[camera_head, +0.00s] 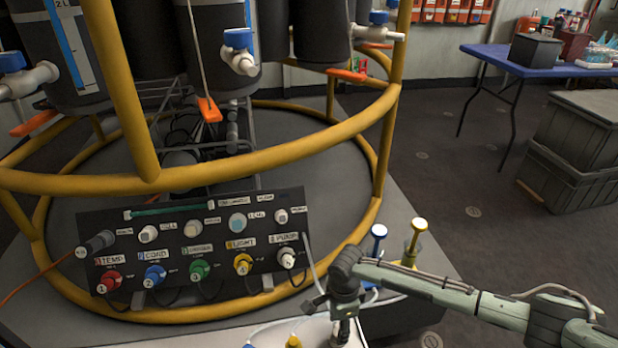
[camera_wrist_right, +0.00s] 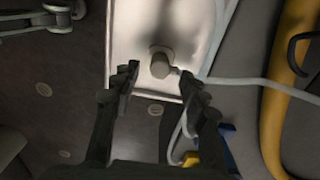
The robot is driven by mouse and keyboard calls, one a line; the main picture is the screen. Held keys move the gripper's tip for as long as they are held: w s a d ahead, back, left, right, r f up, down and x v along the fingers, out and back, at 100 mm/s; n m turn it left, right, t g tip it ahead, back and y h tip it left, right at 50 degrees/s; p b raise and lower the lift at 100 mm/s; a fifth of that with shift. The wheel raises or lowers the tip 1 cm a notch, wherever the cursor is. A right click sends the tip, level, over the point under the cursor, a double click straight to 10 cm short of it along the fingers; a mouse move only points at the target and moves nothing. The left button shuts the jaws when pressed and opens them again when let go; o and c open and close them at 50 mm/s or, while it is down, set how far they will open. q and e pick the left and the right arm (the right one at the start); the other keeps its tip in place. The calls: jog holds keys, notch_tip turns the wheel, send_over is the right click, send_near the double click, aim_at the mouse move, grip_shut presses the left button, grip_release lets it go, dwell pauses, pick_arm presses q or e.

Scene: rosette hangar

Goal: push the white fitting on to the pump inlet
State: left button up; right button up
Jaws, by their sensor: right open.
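A white round fitting (camera_head: 287,258) marked 5 sits at the right end of the panel's lower row, under the PUMP label (camera_head: 284,239). My right gripper (camera_head: 343,308) is right of and below the panel, pointing down over a white tray. In the right wrist view my right gripper (camera_wrist_right: 161,82) is open, its two fingers apart and nothing between them. I cannot tell which part is the pump inlet. My left gripper is not in view.
A yellow rail ring (camera_head: 260,158) runs above the dark panel (camera_head: 215,262). A pale hose (camera_wrist_right: 240,80) crosses beside the tray. Grey crates (camera_head: 575,140) and a blue table stand far right, with clear floor between.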

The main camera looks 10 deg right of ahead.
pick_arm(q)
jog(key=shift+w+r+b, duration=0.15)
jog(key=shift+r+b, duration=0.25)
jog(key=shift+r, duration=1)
pick_arm(e)
jog(key=shift+f, duration=2.05)
pick_arm(q)
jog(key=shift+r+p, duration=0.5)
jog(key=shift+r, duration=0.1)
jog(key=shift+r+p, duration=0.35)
jog(key=shift+p, duration=0.15)
pick_arm(e)
jog(key=shift+c, duration=0.6)
grip_shut()
jog(key=shift+r, duration=0.1)
